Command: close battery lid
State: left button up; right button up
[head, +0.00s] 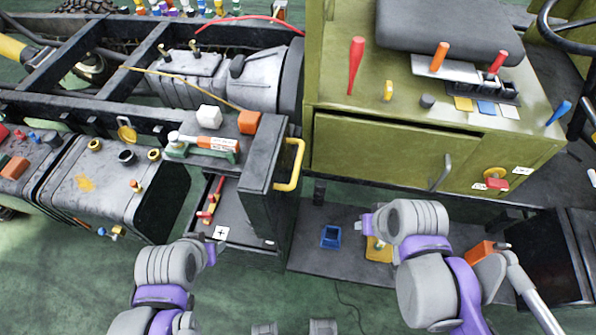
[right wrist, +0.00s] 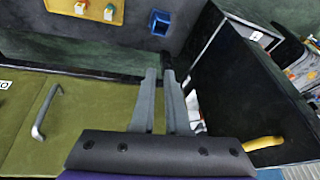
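The battery lid (head: 258,185) is a dark panel with a yellow handle (head: 291,165). It stands raised at the right side of the open battery box (head: 245,232), which has red terminal parts and white plus and minus marks inside. In the right wrist view the dark panel (right wrist: 238,105) is right of the fingers, with the yellow handle (right wrist: 262,143) low down. My right gripper (head: 366,224) is right of the lid, apart from it. Its fingers (right wrist: 160,76) have a narrow gap and nothing between them. My left gripper (head: 213,250) is by the box's front left corner; its opening is too small to judge.
An olive cabinet (head: 375,160) with a grey door handle stands behind my right arm. A low dark shelf (head: 310,260) holds a blue square socket (head: 330,236) and a yellow block (head: 378,250). A grey tank (head: 100,190) is on the left. Green floor lies in front.

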jog(key=w+r+y, duration=0.2)
jog(key=w+r, duration=0.1)
jog(key=r, duration=0.2)
jog(key=w+r+m+g+y, duration=0.1)
jog(key=w+r+y, duration=0.1)
jog(key=w+r, duration=0.2)
jog(key=w+r+m+g+y, duration=0.1)
jog(key=w+r+y, duration=0.1)
jog(key=r, duration=0.5)
jog(key=shift+w+a+r+y, duration=0.15)
jog(key=shift+w+a+y, duration=0.05)
jog(key=shift+w, duration=0.2)
jog(key=shift+w+a+r+y, duration=0.1)
jog(key=shift+w+a+y, duration=0.1)
jog(key=shift+w, duration=0.15)
grip_shut()
jog(key=a+r+x, duration=0.1)
jog(key=a+x, duration=0.1)
jog(key=x, duration=1.1)
jog(key=shift+r, duration=0.35)
jog(key=shift+w+a, duration=0.1)
jog(key=shift+a, duration=0.05)
